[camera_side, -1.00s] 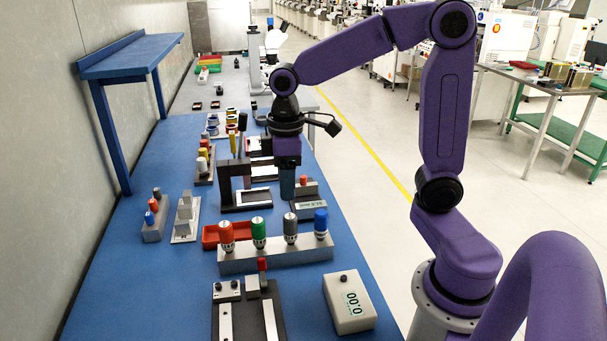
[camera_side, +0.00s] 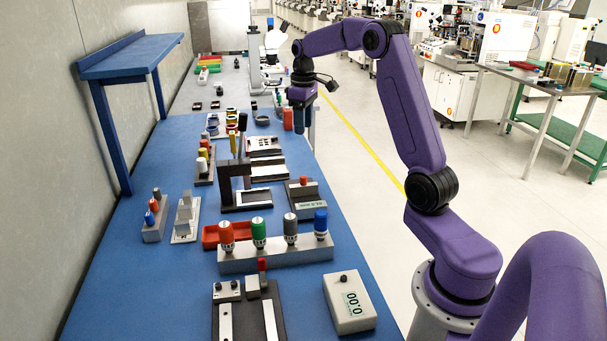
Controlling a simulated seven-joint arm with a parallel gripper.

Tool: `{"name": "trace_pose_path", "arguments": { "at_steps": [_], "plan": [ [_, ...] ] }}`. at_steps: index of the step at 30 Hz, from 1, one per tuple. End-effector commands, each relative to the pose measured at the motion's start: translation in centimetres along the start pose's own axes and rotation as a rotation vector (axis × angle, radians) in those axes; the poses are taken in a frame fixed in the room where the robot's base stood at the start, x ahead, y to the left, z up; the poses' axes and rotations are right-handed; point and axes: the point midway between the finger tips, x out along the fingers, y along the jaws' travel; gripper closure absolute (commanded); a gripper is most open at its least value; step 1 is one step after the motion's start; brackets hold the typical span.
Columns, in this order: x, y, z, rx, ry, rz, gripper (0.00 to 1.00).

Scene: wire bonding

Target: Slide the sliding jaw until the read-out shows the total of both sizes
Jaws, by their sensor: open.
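The slide fixture (camera_side: 225,322) lies at the front of the blue bench, with pale rails on a dark base. A small jaw block with a red knob (camera_side: 262,266) sits at its far end; I take this for the sliding jaw. The read-out box (camera_side: 341,318) stands to its right and shows 0.00. A second small display (camera_side: 308,204) is on a grey block with a red knob; its figures are too small to read surely. My gripper (camera_side: 302,131) is open, raised over the far part of the bench, well away from the jaw. Its fingertips are small here.
A grey block (camera_side: 275,256) with red, green, grey and blue capped pieces stands between the slide fixture and my gripper. A red tray (camera_side: 209,237) and a dark upright frame (camera_side: 225,182) lie behind it. A blue shelf (camera_side: 130,55) stands at left.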

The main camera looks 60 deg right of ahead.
Motion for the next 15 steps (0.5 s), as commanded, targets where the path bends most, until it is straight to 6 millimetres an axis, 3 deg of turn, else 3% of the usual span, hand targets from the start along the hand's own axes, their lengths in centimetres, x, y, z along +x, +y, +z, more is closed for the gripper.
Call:
{"name": "trace_pose_path", "arguments": {
  "at_steps": [5,15],
  "plan": [
    [2.2,-0.1,0.1,0.0,-0.004,-0.002,0.52],
    [8.7,-0.1,0.1,0.001,-0.005,-0.003,0.52]
  ]
}}
